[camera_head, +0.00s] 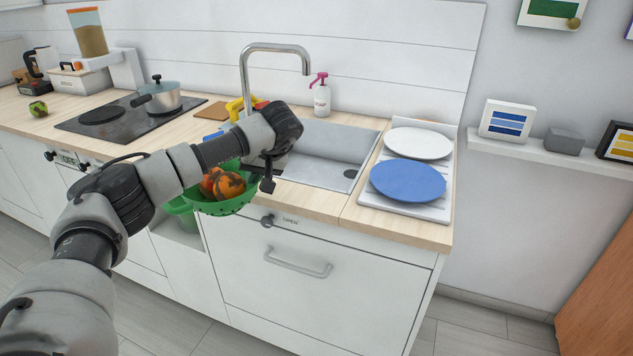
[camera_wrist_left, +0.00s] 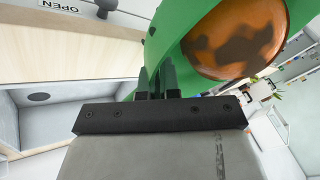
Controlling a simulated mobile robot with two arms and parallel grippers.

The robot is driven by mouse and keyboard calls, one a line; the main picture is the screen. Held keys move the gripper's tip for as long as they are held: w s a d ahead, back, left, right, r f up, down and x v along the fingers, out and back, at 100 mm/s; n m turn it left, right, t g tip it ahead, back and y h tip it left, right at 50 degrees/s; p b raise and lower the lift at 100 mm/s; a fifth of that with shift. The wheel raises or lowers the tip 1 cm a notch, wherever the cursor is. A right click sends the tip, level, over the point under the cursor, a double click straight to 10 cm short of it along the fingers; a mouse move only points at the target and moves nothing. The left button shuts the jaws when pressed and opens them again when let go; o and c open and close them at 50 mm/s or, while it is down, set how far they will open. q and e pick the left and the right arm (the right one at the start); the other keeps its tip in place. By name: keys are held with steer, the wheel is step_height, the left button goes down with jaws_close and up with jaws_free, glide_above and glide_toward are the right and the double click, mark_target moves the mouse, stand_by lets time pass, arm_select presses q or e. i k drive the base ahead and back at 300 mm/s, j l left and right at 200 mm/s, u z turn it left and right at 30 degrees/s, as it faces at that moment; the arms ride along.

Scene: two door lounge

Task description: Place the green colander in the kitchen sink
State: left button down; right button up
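The green colander (camera_head: 222,207) holds orange, dark-blotched fruit (camera_head: 229,185) and hangs in front of the counter's front edge, left of the sink. My left gripper (camera_head: 264,178) is at the colander's right side. In the left wrist view its fingers (camera_wrist_left: 157,82) are shut on the wall of the colander (camera_wrist_left: 184,38), with one fruit (camera_wrist_left: 236,40) visible inside. The grey sink (camera_head: 335,147) is set in the counter behind and right of the gripper; my arm hides its left part. Its basin also shows in the left wrist view (camera_wrist_left: 70,108). My right gripper is not in view.
A tall faucet (camera_head: 276,47) and a pink-topped soap bottle (camera_head: 321,97) stand behind the sink. A blue plate (camera_head: 408,181) and white plate (camera_head: 418,143) lie on the drainer at right. A pot (camera_head: 163,99) sits on the hob. A green bin (camera_head: 183,213) is below the counter.

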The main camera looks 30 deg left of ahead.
mark_target(311, 168)
steer(key=i, duration=1.3)
